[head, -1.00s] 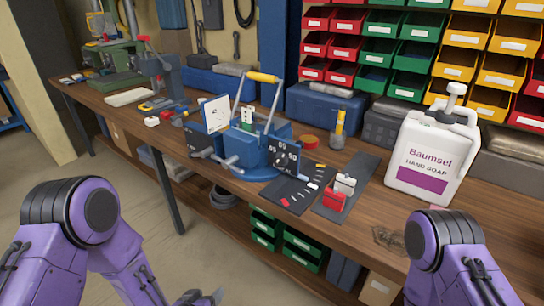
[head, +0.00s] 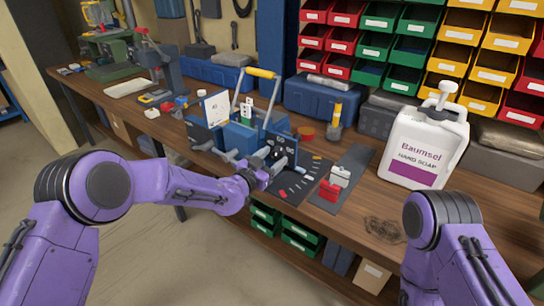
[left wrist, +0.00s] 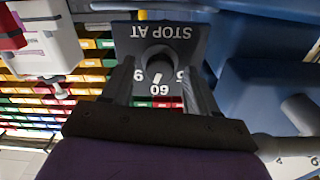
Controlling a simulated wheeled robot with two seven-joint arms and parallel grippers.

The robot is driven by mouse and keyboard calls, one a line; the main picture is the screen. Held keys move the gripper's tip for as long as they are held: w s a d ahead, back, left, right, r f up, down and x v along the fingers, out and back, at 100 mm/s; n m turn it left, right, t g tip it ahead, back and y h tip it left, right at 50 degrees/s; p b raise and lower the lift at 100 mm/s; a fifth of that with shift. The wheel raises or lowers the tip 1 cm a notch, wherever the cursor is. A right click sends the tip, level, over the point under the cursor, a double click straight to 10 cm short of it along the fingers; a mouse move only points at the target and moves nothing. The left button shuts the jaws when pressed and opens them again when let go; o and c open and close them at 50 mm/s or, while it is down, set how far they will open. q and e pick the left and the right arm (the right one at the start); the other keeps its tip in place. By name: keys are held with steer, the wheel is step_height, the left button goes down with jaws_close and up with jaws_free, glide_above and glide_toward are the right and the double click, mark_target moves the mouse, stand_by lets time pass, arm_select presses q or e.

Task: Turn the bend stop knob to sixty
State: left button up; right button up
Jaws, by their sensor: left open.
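The bend stop dial is a dark plate (head: 285,146) on the front of the blue bending machine (head: 240,140). In the left wrist view the plate (left wrist: 128,40) appears upside down, with "STOP AT" on it. Its dark round knob (left wrist: 160,56) has a small white mark lying close to a number with a 6 and a 0; numbers at the sides are partly hidden by the fingers. My left gripper (left wrist: 163,88) is open, its fingers on either side of the knob; I cannot tell if they touch it. In the head view the left gripper (head: 266,177) is just before the plate. My right gripper is out of view.

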arm_select(q)
steer(key=shift+w+d, duration=0.1)
steer(key=shift+w, duration=0.05)
steer(key=c, duration=1)
steer(key=shift+f+n+b, duration=0.15)
steer(key=shift+n+b, duration=0.3)
steer(key=shift+n, duration=0.65)
steer(key=shift+c, duration=0.2)
steer(key=shift+n, duration=1)
steer(key=o, duration=1)
steer(key=shift+o, duration=0.2)
